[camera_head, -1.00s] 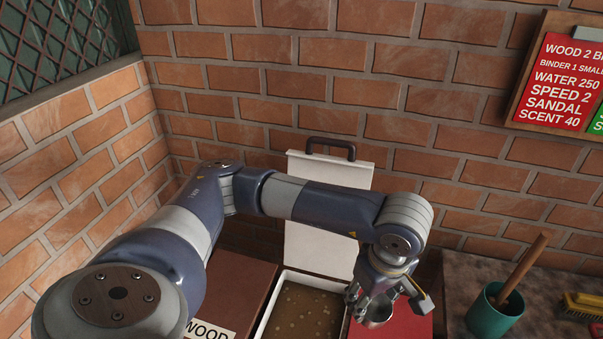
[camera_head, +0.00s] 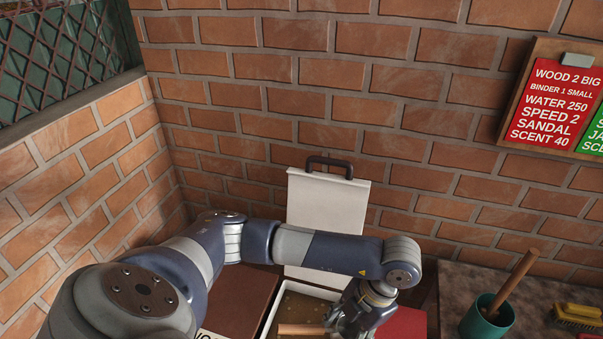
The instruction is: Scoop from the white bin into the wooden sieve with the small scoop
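The white bin (camera_head: 268,323) stands open at the bottom centre, with its white lid (camera_head: 325,222) raised against the brick wall. Brown powder (camera_head: 300,305) shows inside it. My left gripper (camera_head: 345,322) is over the right side of the bin, pointing down. It appears shut on the small scoop, whose wooden handle (camera_head: 302,329) sticks out to the left across the bin. The scoop's bowl is hidden, so I cannot tell whether it holds powder. The wooden sieve and my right gripper are not in view.
A brown lid (camera_head: 238,298) is left of the bin and a red surface (camera_head: 405,323) right of it. On the stone counter (camera_head: 450,285) stand a green cup (camera_head: 487,317) with a wooden stick and a yellow brush (camera_head: 578,312). A recipe board (camera_head: 555,95) hangs above.

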